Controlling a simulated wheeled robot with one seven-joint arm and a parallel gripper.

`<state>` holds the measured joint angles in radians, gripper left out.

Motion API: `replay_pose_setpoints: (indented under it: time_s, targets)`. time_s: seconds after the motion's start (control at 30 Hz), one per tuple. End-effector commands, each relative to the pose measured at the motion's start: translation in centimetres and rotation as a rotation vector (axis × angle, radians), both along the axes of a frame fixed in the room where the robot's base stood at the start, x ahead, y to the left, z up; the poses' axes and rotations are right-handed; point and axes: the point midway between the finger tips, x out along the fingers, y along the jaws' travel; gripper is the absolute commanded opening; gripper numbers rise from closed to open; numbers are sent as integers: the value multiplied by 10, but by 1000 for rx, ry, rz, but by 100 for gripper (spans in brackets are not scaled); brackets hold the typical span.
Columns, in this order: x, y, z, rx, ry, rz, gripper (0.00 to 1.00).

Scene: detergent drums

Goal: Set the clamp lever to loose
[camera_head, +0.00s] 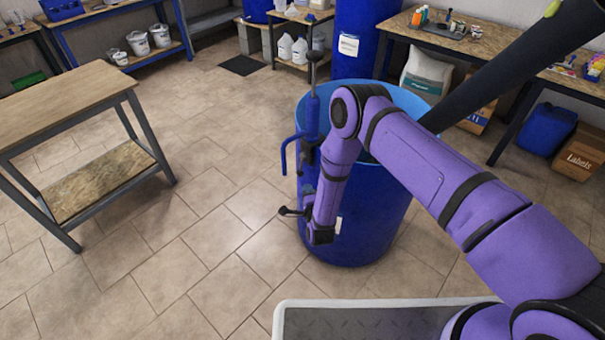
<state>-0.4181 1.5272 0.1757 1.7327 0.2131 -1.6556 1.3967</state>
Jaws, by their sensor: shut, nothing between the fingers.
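A blue hand pump (312,115) with a bent spout (287,150) stands upright at the left rim of an open blue drum (366,232). A dark clamp (307,158) holds it at the rim. A small black lever with a round knob (284,211) sticks out leftward, low beside the drum; I take it for the clamp lever, and its setting cannot be read. My purple arm bends down in front of the drum. My gripper (307,200) is shut at its lower end, close to the lever. My wrist largely hides the fingers, and I cannot tell whether they touch the lever.
A wooden table (75,92) with a lower shelf stands at left. A workbench (490,45) with bottles runs along the back right, with a sack (426,76) and boxes below. Another blue drum (358,35) stands behind. The tiled floor left of the drum is clear.

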Motion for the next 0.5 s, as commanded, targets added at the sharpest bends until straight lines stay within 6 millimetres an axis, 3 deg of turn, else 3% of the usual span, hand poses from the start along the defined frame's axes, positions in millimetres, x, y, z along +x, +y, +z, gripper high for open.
replay_pose_setpoints:
  time_s: [0.3, 0.5]
  targets:
    - [57, 12, -4, -1, -2, -1, 0]
    - [80, 18, -6, 0, -1, -1, 0]
